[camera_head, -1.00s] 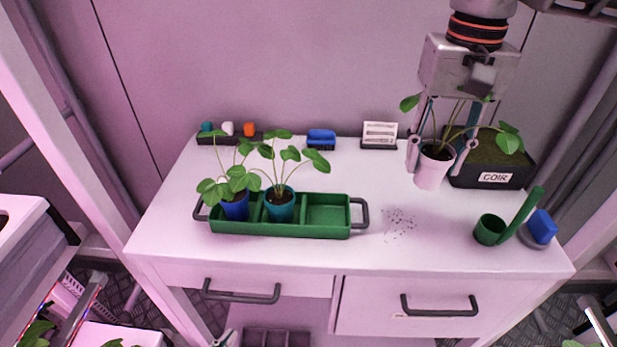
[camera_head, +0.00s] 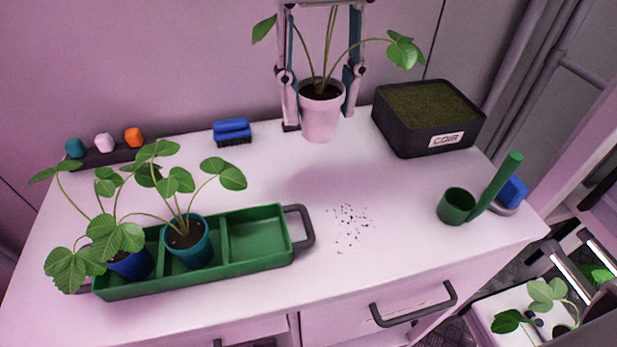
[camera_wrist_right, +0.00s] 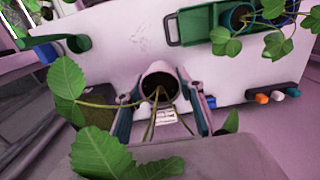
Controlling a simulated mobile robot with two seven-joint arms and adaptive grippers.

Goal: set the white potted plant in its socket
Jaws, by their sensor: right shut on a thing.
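The white potted plant (camera_head: 320,119) looks pinkish in this light and hangs upright between the fingers of my right gripper (camera_head: 320,100), above the back of the table. My right gripper is shut on its pot, which also shows in the right wrist view (camera_wrist_right: 158,78). The green tray (camera_head: 200,279) stands at the front left with three sockets. A blue pot (camera_head: 132,266) fills the left socket and a teal pot (camera_head: 187,246) the middle one. The right socket (camera_head: 258,240) is empty. My left gripper is not in view.
A black COIR box (camera_head: 430,150) stands at the back right. A green scoop (camera_head: 457,207) and a blue block (camera_head: 512,190) are at the right edge. A blue brush (camera_head: 232,131) lies at the back. Dark crumbs (camera_head: 350,228) lie right of the tray.

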